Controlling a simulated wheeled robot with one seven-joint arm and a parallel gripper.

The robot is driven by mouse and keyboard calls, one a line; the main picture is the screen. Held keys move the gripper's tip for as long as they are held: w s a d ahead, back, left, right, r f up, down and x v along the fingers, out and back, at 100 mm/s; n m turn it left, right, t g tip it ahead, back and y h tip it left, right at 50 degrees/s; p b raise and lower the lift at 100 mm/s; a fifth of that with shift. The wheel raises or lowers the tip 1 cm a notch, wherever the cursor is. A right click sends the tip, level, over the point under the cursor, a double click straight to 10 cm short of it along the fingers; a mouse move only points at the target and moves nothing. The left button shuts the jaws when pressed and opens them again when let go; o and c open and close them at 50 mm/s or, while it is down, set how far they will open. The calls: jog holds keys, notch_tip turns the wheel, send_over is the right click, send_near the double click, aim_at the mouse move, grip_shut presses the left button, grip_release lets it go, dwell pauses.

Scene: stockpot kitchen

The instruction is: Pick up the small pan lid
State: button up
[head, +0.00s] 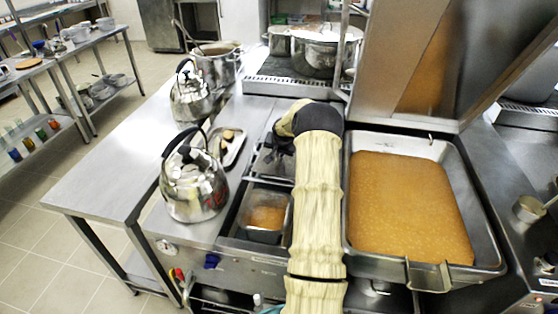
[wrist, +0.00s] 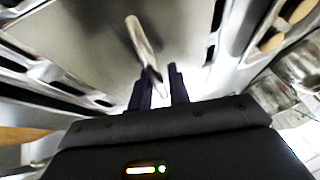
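The small pan lid (wrist: 95,45) is a flat steel sheet that fills much of the wrist view. Its raised bar handle (wrist: 143,42) runs toward my gripper (wrist: 162,78). The two dark fingers stand apart, with the near end of the handle showing between them. I see no clear contact. In the head view, my gripper (head: 284,146) is mostly hidden behind my sleeved arm. Part of a steel lid (head: 267,166) shows just below it, behind an open small pan (head: 264,235) of orange food.
A large open pan (head: 482,235) of orange food lies right of my arm, under a raised steel cover (head: 425,60). Two kettles (head: 194,185) (head: 191,98) and a small tray (head: 235,149) stand left. Stockpots (head: 318,52) stand behind. The left worktop (head: 115,165) is clear.

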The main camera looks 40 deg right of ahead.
grip_shut()
notch_tip(320, 180, up, 10)
jog(key=shift+r+b, duration=0.1)
jog(key=shift+b, duration=0.65)
jog(key=shift+w+d, duration=0.1)
notch_tip(320, 180, up, 10)
jog(key=p, duration=1)
